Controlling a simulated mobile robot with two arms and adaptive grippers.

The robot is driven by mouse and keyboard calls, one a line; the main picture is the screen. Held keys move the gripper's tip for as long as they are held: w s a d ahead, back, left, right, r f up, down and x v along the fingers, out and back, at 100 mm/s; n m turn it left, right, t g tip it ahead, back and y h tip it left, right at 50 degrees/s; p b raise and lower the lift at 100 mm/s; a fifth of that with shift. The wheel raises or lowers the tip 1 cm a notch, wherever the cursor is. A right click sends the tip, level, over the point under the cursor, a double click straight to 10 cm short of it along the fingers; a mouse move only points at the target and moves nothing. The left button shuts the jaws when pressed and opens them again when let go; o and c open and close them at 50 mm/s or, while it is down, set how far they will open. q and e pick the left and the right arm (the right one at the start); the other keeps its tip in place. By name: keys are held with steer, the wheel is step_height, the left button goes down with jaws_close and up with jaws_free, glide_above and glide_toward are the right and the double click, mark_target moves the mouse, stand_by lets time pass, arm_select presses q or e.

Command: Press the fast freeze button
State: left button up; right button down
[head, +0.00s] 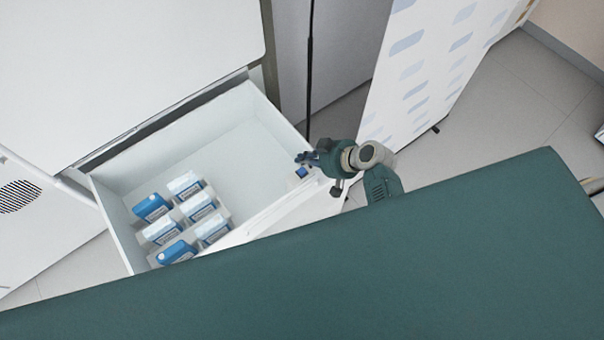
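A white drawer (118,212) is pulled out of a large white cabinet (120,60). A small dark blue square (302,172) sits on the drawer's rim at its right corner; I cannot tell if it is the fast freeze button, and no label is readable. My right gripper (304,158) is just above this square in the picture, its fingers pointing left. I cannot tell if it touches anything. Its fingers are too small to show whether they are open or shut. My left gripper is out of view.
Several blue-and-white packages (198,207) lie in the left part of the drawer; its right part is empty. A white panel with pale blue marks (425,70) stands behind my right arm. A dark green surface hides the lower area.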

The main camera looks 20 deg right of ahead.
mark_target(304, 172)
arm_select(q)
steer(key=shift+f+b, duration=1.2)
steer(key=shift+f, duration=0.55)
arm_select(e)
steer(key=shift+f, duration=2.05)
